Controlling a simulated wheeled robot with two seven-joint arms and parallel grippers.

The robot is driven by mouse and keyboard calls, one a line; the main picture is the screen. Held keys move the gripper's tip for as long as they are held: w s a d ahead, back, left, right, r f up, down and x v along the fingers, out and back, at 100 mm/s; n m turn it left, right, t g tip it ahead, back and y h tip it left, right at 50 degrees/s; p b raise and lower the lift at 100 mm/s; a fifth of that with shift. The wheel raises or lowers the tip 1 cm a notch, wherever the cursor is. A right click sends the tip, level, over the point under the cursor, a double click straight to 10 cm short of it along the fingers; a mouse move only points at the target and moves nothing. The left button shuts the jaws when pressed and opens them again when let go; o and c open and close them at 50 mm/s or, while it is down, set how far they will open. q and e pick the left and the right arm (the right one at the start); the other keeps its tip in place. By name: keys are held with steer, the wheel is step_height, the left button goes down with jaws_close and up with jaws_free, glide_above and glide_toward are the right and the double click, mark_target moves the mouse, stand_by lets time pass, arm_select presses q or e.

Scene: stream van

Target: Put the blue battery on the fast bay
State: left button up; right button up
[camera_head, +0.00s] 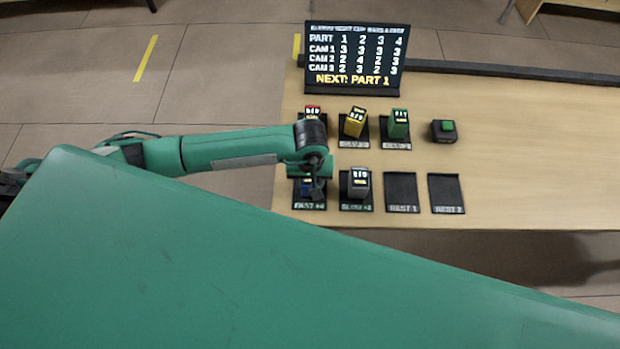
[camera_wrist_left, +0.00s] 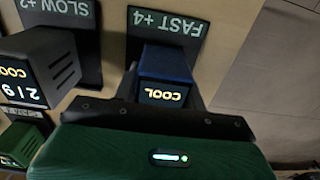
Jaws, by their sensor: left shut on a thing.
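The blue battery (camera_head: 307,184) is at the FAST +4 bay (camera_head: 309,206), mostly hidden by my left gripper (camera_head: 313,182) in the head view. In the left wrist view the blue battery (camera_wrist_left: 166,64), reading COOL, sits between the fingers of my left gripper (camera_wrist_left: 165,92), which is shut on it. The black FAST +4 bay (camera_wrist_left: 166,24) is right beside the battery there, its label clear. I cannot tell whether the battery touches the bay's base. My right gripper is not in view.
A grey battery (camera_head: 359,182) stands on the SLOW +2 bay beside it. REST 1 (camera_head: 402,190) and REST 2 (camera_head: 446,192) are empty. Red (camera_head: 313,110), yellow (camera_head: 355,122) and green (camera_head: 398,125) batteries stand behind, with a green-button box (camera_head: 444,130) and a sign (camera_head: 357,55).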

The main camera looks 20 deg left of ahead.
arm_select(q)
steer(key=o, duration=1.2)
step_height(320, 180, up, 11)
steer(key=b, duration=0.3)
steer(key=shift+r+b, duration=0.3)
steer(key=shift+r, duration=0.3)
steer(key=shift+s+f, duration=0.1)
